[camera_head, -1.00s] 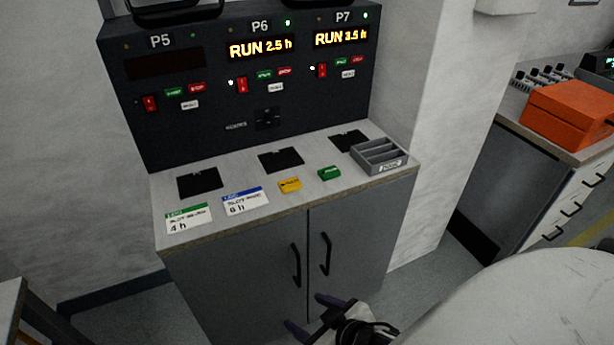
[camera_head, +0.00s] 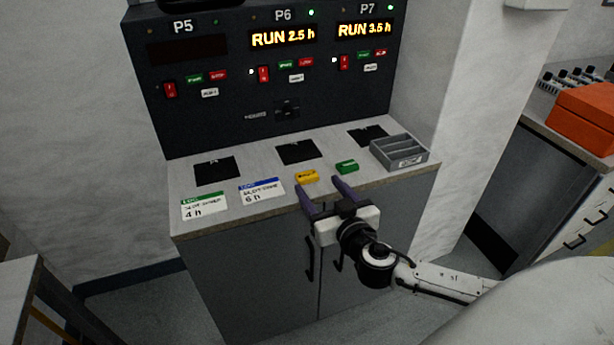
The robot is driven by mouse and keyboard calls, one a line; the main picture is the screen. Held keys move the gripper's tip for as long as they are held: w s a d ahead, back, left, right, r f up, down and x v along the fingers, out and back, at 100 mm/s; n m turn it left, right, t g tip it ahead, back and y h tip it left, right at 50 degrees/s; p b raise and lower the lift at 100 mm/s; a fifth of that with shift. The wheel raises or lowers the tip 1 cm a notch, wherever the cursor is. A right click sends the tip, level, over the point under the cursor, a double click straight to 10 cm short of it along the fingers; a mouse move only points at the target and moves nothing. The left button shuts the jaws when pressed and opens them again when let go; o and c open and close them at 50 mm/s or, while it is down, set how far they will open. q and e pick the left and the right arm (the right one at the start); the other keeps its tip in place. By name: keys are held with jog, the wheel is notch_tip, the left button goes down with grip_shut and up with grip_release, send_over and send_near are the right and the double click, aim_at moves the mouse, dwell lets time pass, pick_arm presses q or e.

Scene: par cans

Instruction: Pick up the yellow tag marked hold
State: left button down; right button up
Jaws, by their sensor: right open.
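The yellow tag (camera_head: 307,177) lies flat on the light cabinet top, near its front edge. Its print is too small to read. A green tag (camera_head: 347,167) lies to its right. My right gripper (camera_head: 321,187) is open and empty, with two purple fingers pointing at the counter. Its left finger is just in front of the yellow tag and its right finger is near the green tag. I see a small gap in the picture between the fingers and the yellow tag; contact is not clear. My left gripper is not in view.
Two white cards, "4 h" (camera_head: 204,206) and "6 h" (camera_head: 262,191), lie left of the tags. A grey slotted tray (camera_head: 400,152) stands at the right. Black pads (camera_head: 216,170) lie behind. The dark panel (camera_head: 230,118) rises at the back.

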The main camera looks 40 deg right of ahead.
aim_at(307, 175)
jog(key=x, duration=0.4)
jog(key=shift+w+a+r+p, duration=0.15)
jog(key=shift+a+p, duration=0.15)
jog(key=shift+p, duration=0.1)
jog(key=shift+w+d, duration=0.1)
jog(key=shift+w, duration=0.3)
jog(key=c, duration=1.1)
